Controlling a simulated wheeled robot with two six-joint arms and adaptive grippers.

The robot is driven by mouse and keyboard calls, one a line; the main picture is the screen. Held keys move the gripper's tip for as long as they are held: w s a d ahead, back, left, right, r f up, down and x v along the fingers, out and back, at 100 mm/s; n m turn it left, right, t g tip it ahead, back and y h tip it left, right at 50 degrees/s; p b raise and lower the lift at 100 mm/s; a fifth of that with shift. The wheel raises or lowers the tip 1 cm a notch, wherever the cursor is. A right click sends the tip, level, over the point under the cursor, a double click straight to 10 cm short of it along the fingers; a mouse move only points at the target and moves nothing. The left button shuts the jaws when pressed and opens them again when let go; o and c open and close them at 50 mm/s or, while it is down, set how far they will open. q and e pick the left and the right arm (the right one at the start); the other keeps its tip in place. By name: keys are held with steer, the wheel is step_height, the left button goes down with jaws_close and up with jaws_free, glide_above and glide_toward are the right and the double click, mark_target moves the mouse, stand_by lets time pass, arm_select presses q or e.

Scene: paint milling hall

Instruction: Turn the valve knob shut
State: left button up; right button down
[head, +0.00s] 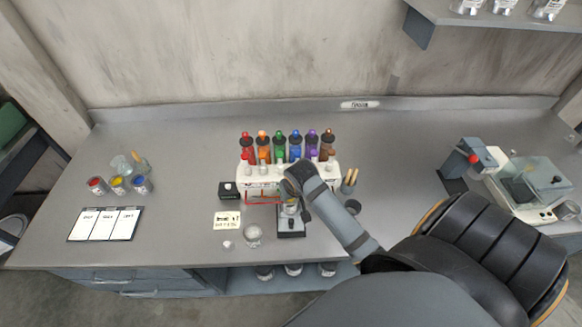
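A white dispenser rack (247,182) stands near the middle of the bench. It carries a row of colour bottles, including a red one (246,143), a green one (280,143) and a purple one (312,143). Small fittings line its front, too small to tell which is the valve knob or how it is turned. My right arm reaches in from the right, and its wrist end covers the rack's front right of centre. My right gripper (293,190) is at this end, its fingers mostly hidden. A small scale (291,229) stands below it, partly covered. My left gripper is not in view.
A black box (228,190), a label card (227,220) and a round glass vessel (253,235) stand left of the scale. Paint pots (118,184) and a sheet board (105,224) lie far left. A bench machine (525,185) stands right.

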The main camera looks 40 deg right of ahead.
stand_by(0.3)
steer(key=c, duration=1.1)
jaws_free()
steer(key=shift+o, duration=0.2)
steer(key=shift+r, duration=0.1)
steer(key=v, duration=1.1)
steer(key=shift+r, duration=0.4)
steer(key=shift+s+a, duration=0.1)
steer(key=shift+a, duration=0.05)
